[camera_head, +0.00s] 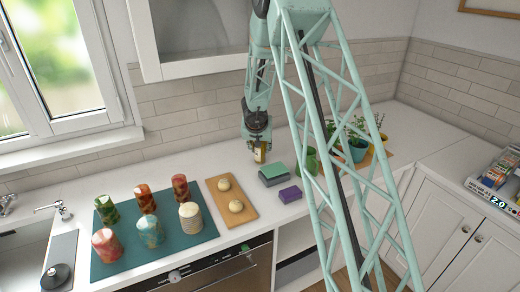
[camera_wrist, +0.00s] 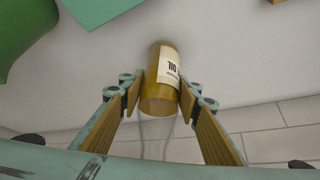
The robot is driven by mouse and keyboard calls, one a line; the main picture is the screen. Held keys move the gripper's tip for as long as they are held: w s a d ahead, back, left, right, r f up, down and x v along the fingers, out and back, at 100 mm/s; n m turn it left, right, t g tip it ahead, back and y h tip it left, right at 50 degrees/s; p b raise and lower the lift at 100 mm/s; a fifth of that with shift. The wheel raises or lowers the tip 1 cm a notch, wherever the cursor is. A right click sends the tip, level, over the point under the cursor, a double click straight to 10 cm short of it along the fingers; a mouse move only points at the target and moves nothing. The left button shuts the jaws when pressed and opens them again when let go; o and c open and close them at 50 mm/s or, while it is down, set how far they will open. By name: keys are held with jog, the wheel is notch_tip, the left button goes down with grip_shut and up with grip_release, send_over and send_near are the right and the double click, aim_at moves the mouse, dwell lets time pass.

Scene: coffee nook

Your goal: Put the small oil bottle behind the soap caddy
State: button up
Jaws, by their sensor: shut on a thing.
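The small oil bottle (camera_wrist: 160,92) is amber with a white label reading OIL. My gripper (camera_wrist: 161,88) is shut on it, with one finger on each side. In the head view the bottle (camera_head: 260,155) hangs below my gripper (camera_head: 258,145), close to the wall side of a grey box with a green top, which looks like the soap caddy (camera_head: 274,179). A green flat surface, likely that top, also shows at the upper edge of the wrist view (camera_wrist: 105,10). I cannot tell whether the bottle's base touches the counter.
A purple block (camera_head: 289,194) lies in front of the caddy. A green cup (camera_head: 309,161) and potted plants (camera_head: 357,150) stand to the right. The tiled wall is behind.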

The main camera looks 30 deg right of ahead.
jog(key=shift+f, duration=0.1)
jog(key=o, duration=1.2)
jog(key=shift+s+a+r, duration=0.1)
jog(key=shift+r, duration=0.25)
jog(key=p+v, duration=0.4)
jog(key=v, duration=0.7)
jog(key=shift+s+r+p, duration=0.1)
jog(key=shift+r+p, duration=0.15)
jog(key=shift+p, duration=0.05)
jog(key=shift+a, duration=0.1)
